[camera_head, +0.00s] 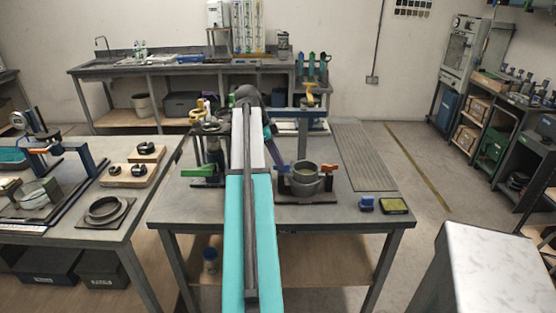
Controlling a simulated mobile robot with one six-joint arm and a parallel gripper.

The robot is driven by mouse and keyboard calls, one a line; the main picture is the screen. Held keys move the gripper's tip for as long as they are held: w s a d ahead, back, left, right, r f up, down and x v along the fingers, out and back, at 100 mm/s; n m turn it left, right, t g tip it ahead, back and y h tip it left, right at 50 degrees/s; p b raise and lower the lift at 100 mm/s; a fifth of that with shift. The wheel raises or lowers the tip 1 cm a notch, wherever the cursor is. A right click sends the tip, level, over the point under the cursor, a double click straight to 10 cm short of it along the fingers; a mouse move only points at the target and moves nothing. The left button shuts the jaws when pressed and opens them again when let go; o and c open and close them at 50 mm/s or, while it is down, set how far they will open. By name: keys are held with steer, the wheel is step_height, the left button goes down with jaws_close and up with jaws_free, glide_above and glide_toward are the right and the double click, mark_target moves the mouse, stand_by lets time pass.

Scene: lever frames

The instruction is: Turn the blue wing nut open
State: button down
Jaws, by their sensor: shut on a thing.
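My arm runs from the bottom middle of the view up over the middle table (365,180), bends at the back and comes down just right of its own link. My gripper (271,160) is small and partly hidden by the arm at the left side of a round grey metal fitting (305,180). It is shut on the blue wing nut (270,167), of which only a little blue shows there. How far the wing nut is turned cannot be told.
A green-handled fixture (200,172) stands left of my arm. A blue block (367,204) and a yellow-topped dark tray (394,205) lie at the table's front right. A yellow-handled fixture (312,93) stands behind. The table's right side is mostly clear.

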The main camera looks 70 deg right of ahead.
steer(key=n, duration=0.1)
steer(key=n+h, duration=0.1)
steer(key=n, duration=0.1)
steer(key=n+t+p, duration=0.1)
steer(key=n, duration=0.1)
steer(key=shift+s+a+h, duration=0.25)
steer(key=shift+a+h, duration=0.05)
steer(key=shift+h, duration=0.1)
steer(key=n, duration=0.2)
steer(key=n+t+p, duration=0.1)
steer(key=n, duration=0.1)
steer(key=n+t+h, duration=0.1)
steer(key=shift+s+r+n+p, duration=0.1)
steer(key=shift+s+n+p, duration=0.15)
steer(key=shift+n+p, duration=0.15)
steer(key=n+t, duration=0.1)
steer(key=n, duration=0.1)
steer(key=n+p, duration=0.1)
steer(key=n, duration=0.1)
steer(key=shift+s+t, duration=0.2)
steer(key=shift+t, duration=0.2)
steer(key=shift+s+n+t+p, duration=0.1)
steer(key=shift+n+t+p, duration=0.3)
steer(key=shift+n, duration=0.8)
steer(key=c, duration=1.8)
jaws_free()
steer(key=shift+c, duration=0.2)
